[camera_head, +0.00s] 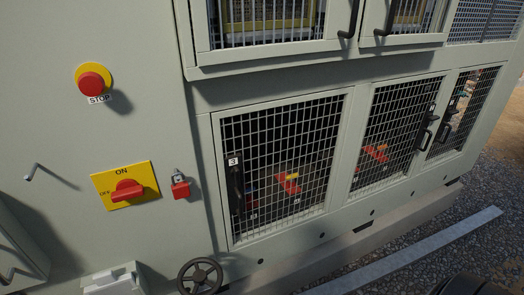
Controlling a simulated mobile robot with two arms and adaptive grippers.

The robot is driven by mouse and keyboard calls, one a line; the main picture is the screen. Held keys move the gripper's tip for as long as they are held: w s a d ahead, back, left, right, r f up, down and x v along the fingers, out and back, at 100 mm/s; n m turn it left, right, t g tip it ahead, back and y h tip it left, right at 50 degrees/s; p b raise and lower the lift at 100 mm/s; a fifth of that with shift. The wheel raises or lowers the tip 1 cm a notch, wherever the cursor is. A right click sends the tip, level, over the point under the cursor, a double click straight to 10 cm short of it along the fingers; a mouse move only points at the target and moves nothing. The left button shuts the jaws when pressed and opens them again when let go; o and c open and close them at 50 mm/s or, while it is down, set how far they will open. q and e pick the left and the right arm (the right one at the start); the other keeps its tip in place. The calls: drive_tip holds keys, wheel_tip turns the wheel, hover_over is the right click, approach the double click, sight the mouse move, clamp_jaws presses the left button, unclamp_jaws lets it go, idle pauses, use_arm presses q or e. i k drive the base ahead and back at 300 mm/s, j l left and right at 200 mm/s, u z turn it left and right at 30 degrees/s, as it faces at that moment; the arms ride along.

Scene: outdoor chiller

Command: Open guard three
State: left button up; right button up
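Guard three (318,125) is a mesh door in a pale frame on the lower front of the cabinet, in the middle of the head view. A small label with a 3 (233,161) sits at its left side. A dark vertical handle (236,190) is just below the label. The guard looks shut in its frame. Red and yellow parts (289,183) show behind its mesh. Neither of my grippers is in view.
Left of the guard are a red padlock (180,187), a red rotary switch on a yellow plate (127,190) and a red stop button (91,83). A dark handwheel (200,276) is below. More mesh guards (391,135) stand to the right. Gravel (440,235) lies in front.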

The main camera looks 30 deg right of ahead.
sight(233, 201)
drive_tip(key=z, duration=1.25)
drive_tip(key=k, duration=0.5)
